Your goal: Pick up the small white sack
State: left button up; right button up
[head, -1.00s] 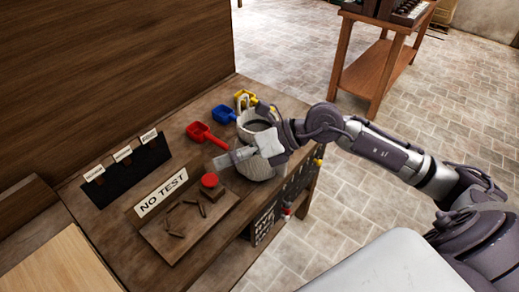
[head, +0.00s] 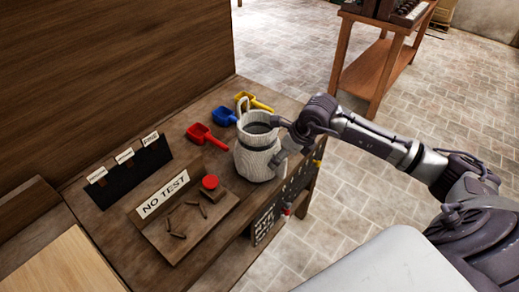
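The small white sack (head: 256,160) stands upright at the right front edge of the wooden bench. It is off-white with a round open top, a dark inside and a small loop standing up at its back left. My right gripper (head: 280,141) is at the sack's right side with its fingers spread apart. One finger is near the rim and the other is lower, against or just in front of the sack's side; I cannot tell whether they touch it. My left gripper is not in view.
Red (head: 206,136), blue (head: 224,117) and yellow (head: 259,104) scoops lie behind and left of the sack. A black card holder (head: 130,175) is further left.

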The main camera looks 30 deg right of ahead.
aim_at(276, 173)
jog(key=shift+w+f+p, duration=0.2)
jog(key=shift+f+p, duration=0.1)
jog(key=shift+f, duration=0.05)
jog(key=p+x, duration=0.1)
jog(key=x, duration=0.2)
jog(key=shift+w+f, duration=0.2)
jog(key=shift+w, duration=0.1)
jog(key=shift+w+f, duration=0.15)
jog(key=shift+f, duration=0.25)
jog(key=c, duration=1.6)
jog(key=shift+r, duration=0.1)
grip_shut()
